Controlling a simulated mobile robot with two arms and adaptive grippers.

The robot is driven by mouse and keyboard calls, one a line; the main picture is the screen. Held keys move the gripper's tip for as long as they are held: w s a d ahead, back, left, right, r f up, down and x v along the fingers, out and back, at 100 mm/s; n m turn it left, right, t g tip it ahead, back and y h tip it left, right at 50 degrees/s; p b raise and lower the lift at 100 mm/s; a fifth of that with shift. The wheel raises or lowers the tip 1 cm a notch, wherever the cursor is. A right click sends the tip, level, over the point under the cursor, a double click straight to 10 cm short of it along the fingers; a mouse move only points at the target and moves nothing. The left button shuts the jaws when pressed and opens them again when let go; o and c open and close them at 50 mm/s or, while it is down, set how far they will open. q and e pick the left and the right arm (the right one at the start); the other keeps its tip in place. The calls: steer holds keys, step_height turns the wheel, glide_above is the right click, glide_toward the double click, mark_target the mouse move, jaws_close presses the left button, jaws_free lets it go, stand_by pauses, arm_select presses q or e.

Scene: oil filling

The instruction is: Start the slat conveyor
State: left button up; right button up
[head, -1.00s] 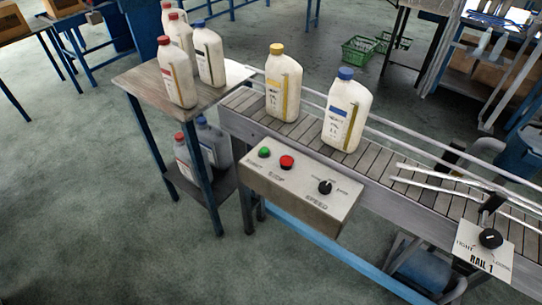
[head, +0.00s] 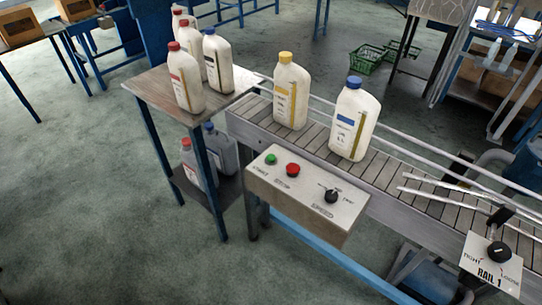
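The slat conveyor (head: 384,178) runs from the middle of the head view down to the right. A control box (head: 312,195) is fixed to its near side. The box has a green button (head: 271,159) at the left, a red button (head: 292,170) beside it and a black speed knob (head: 331,196) at the right. A white jug with a yellow cap (head: 291,95) and a white jug with a blue cap (head: 353,122) stand upright on the slats. Neither of my grippers is in view.
A small table (head: 150,88) at the conveyor's left end holds several white jugs, with grey jugs (head: 222,148) on its lower shelf. A RAIL 1 plate with a knob (head: 498,252) is at the lower right, near guide rails. Green baskets (head: 368,57) are on the floor behind. The floor at front left is clear.

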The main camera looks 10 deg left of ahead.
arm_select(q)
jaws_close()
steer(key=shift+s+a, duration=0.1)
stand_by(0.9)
